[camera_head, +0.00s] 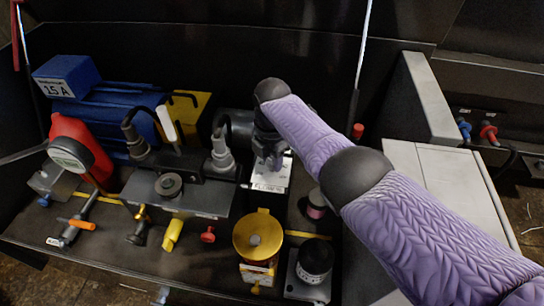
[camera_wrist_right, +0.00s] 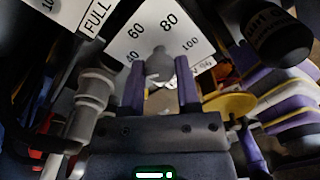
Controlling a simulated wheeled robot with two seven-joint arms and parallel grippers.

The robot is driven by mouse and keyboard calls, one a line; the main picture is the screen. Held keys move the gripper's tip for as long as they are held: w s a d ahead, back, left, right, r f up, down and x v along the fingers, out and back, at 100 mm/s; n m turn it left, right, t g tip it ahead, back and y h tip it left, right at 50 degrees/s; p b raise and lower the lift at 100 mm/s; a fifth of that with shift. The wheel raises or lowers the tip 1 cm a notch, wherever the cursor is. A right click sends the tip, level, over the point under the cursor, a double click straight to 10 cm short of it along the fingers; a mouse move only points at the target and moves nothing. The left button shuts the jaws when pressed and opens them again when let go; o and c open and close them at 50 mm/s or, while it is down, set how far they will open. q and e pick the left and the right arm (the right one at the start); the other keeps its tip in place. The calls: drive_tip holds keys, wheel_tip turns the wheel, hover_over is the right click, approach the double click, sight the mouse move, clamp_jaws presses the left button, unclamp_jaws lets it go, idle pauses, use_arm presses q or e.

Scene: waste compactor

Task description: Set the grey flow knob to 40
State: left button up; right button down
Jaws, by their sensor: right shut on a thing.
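The white scale plate (camera_head: 270,178) stands in the middle of the head view. My right gripper (camera_head: 270,158) is over it and hides the knob there. In the right wrist view the grey flow knob (camera_wrist_right: 158,62) sits between the two purple fingers of my right gripper (camera_wrist_right: 161,80), which is shut on it. The white scale plate (camera_wrist_right: 200,42) shows 60, 80 and 100 around the knob, with 40 partly hidden at the left finger. I cannot tell which number the knob points to. My left gripper is not in view.
A yellow round knob (camera_head: 258,235) and a black knob (camera_head: 315,258) stand in front of the plate.

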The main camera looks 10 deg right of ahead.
sight(272, 160)
drive_tip(key=shift+w+r, duration=0.1)
drive_tip(key=shift+c, duration=1.6)
unclamp_jaws()
wheel_tip(272, 160, up, 9)
drive_tip(key=p, duration=0.5)
drive_tip(key=shift+r, duration=0.4)
